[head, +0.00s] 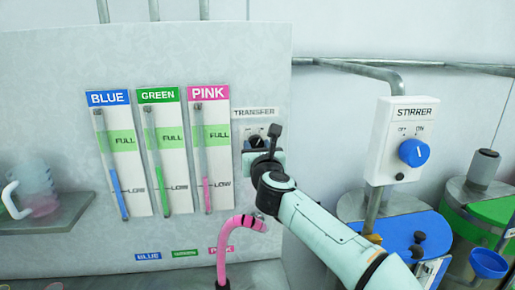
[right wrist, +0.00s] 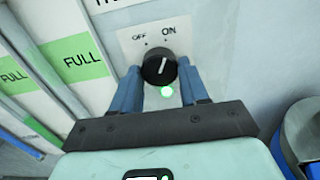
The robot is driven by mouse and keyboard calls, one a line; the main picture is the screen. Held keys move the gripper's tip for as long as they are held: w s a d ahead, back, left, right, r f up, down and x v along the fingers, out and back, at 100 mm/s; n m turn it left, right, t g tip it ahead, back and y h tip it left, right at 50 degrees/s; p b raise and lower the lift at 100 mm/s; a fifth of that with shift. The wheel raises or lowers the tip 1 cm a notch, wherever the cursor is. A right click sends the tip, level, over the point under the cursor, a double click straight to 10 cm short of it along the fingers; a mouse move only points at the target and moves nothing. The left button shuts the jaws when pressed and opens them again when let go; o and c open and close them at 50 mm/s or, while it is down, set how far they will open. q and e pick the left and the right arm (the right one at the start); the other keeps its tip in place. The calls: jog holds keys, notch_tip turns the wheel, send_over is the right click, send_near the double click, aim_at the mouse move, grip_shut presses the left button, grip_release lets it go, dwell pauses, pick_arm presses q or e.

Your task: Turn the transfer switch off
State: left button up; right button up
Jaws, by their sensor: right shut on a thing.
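The transfer switch is a black round knob (right wrist: 158,68) on a white plate under the TRANSFER label (head: 254,113). In the right wrist view the plate reads OFF at upper left and ON at upper right. The white mark on the knob points up and slightly right, towards ON. A lit green lamp (right wrist: 167,92) shows just below the knob. My right gripper (right wrist: 159,72) is shut on the knob, with one blue finger on each side. In the head view my right gripper (head: 262,158) hides most of the switch. My left gripper is not in view.
Left of the switch are the BLUE, GREEN and PINK level gauges (head: 158,150). A pink hose (head: 240,222) curves up below the switch. The STIRRER box (head: 401,140) with a blue knob is at right. A jug (head: 35,187) stands on the left shelf.

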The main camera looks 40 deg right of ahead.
jog(key=n+p, duration=0.2)
jog(key=n, duration=0.4)
jog(key=shift+r+p, duration=0.15)
jog(key=shift+p, duration=0.15)
pick_arm(q)
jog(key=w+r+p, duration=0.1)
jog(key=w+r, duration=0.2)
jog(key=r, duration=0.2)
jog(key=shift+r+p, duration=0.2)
jog(key=shift+p, duration=0.2)
pick_arm(e)
jog(key=n, duration=0.5)
jog(key=shift+n, duration=0.3)
jog(key=o, duration=1.1)
jog(key=shift+c, duration=0.2)
jog(key=shift+s, duration=0.1)
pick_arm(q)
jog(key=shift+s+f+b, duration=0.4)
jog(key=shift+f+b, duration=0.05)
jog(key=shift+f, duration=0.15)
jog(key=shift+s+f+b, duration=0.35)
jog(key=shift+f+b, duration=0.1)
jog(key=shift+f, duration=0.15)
pick_arm(e)
jog(key=v, duration=1.3)
jog(key=shift+s, duration=0.1)
